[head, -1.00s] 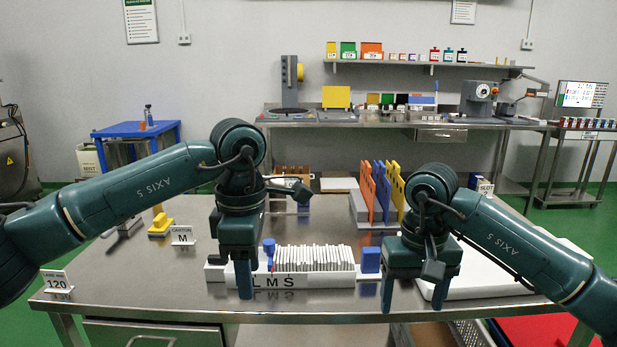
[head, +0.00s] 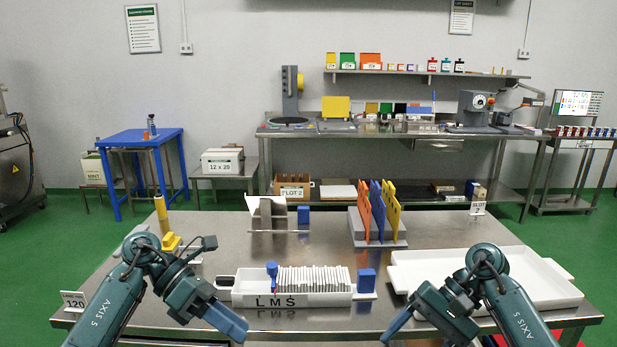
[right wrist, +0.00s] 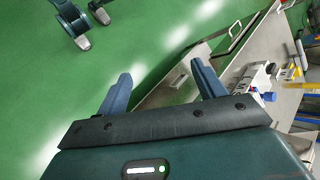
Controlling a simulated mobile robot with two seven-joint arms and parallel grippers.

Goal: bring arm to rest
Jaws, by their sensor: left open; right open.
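My left gripper (head: 232,326) hangs low at the front edge of the steel table (head: 330,236), in front of the white teabag tray, with its blue fingers pointing down and right. It is open and I see nothing held. My right gripper (head: 396,326) is at the front edge too, left of its arm's wrist, fingers pointing down and left. In the right wrist view its two blue fingers (right wrist: 160,84) stand wide apart with only green floor and the table side between and beyond them. Both arms are folded low and near my body.
The white tray marked L M S (head: 320,299) holds a row of white packets. A wide white tray (head: 520,282) lies to the right. Orange, blue and yellow dividers (head: 376,210) stand behind. A yellow item (head: 170,242) is at left. The blue side table (head: 140,138) stands farther back.

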